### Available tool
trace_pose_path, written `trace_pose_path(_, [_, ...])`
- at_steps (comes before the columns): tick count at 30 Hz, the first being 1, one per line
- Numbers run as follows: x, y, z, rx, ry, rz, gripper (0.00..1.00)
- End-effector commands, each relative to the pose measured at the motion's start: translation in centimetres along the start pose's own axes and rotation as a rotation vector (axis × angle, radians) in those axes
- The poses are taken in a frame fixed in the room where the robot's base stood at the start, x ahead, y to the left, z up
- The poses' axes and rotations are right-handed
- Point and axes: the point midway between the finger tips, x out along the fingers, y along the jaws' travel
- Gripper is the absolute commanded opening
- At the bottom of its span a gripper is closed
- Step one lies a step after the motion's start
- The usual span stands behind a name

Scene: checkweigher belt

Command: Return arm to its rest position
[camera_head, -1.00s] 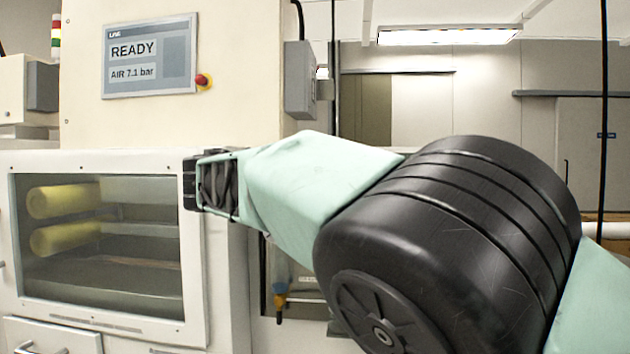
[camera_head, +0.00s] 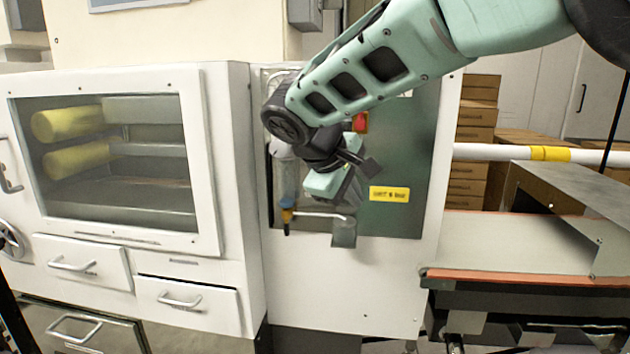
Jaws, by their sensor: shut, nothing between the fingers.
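My mint-green and black arm (camera_head: 375,70) reaches in from the upper right and bends down at a black joint. My gripper (camera_head: 346,198) hangs below that joint, in front of the dark green panel (camera_head: 410,140). It is shut with nothing held, though its fingertips are small and hard to make out. Just below it are a pale rod (camera_head: 318,215) and a grey plate (camera_head: 343,233); I cannot tell whether the gripper touches them.
A white cabinet (camera_head: 230,160) with a window and drawers stands left. A clear air unit (camera_head: 285,175) with a yellow lower part is left of my gripper. A conveyor belt (camera_head: 515,240) is at right, below a white pipe (camera_head: 490,151). Cardboard boxes (camera_head: 475,130) stand behind.

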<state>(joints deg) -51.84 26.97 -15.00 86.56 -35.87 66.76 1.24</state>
Motion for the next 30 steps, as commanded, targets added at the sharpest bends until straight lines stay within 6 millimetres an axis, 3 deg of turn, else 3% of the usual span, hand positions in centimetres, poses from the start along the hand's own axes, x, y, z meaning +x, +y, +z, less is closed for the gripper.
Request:
trace_pose_path(1, [0.1, -1.5, 2.2, 0.006, 0.008, -0.102, 0.00])
trace_pose_path(4, [-0.2, -5.8, 6.0, 0.023, 0.033, -0.288, 0.00])
trace_pose_path(9, [-2.5, -12.8, 13.3, 0.081, 0.061, -0.536, 0.00])
trace_pose_path(16, [-4.4, -19.8, 22.1, 0.188, 0.050, -0.699, 0.00])
trace_pose_path(21, [-4.4, -21.9, 25.2, 0.236, 0.035, -0.726, 0.00])
trace_pose_path(30, [-4.3, -22.3, 25.6, 0.241, 0.033, -0.730, 0.00])
